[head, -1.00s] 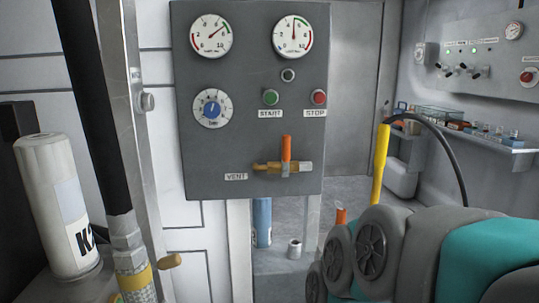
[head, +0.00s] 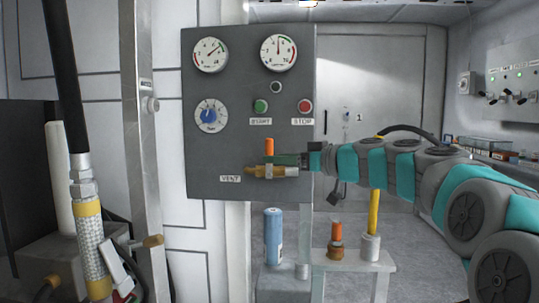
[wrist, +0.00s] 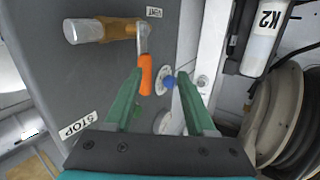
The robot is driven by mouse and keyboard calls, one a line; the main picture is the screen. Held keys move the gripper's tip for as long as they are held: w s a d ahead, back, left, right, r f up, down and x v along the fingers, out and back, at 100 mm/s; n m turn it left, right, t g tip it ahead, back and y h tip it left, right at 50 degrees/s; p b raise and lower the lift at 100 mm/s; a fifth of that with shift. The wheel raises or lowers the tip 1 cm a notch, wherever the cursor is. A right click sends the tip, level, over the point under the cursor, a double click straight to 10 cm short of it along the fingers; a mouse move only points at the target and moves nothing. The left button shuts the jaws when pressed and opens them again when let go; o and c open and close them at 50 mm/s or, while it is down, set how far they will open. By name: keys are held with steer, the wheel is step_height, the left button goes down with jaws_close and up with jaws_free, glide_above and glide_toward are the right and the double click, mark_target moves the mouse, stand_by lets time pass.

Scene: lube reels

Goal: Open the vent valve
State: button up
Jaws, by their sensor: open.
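The vent valve is a brass fitting (head: 265,172) low on the grey panel, beside the VENT label (head: 230,179). Its orange handle (head: 269,147) stands upright, across the brass body. In the wrist view the valve body (wrist: 104,30) is at upper left, and the orange handle (wrist: 146,72) shows just inside the left fingertip. My gripper (wrist: 161,74) has its two green fingers apart, with nothing clamped. In the head view my gripper (head: 279,159) reaches in from the right, close beside the handle; contact cannot be told.
The panel (head: 215,145) also bears two gauges, a blue dial (head: 210,115), a green START button (head: 261,106) and a red STOP button (head: 305,106). Below stand a blue canister (head: 273,237) and a bench (head: 345,258) with an orange-topped fitting (head: 336,238). A hose (head: 78,120) hangs at left.

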mark_target(266, 148)
steer(key=shift+w+d+r+t, duration=0.15)
steer(key=shift+w+r+t, duration=0.1)
steer(key=shift+w+r, duration=0.25)
steer(key=shift+w+d+r+t, duration=0.15)
steer(key=shift+w+r+t, duration=0.1)
steer(key=shift+w, duration=0.35)
steer(key=shift+p+x, duration=0.55)
steer(key=shift+x, duration=3.25)
steer(key=shift+r, duration=0.2)
jaws_close()
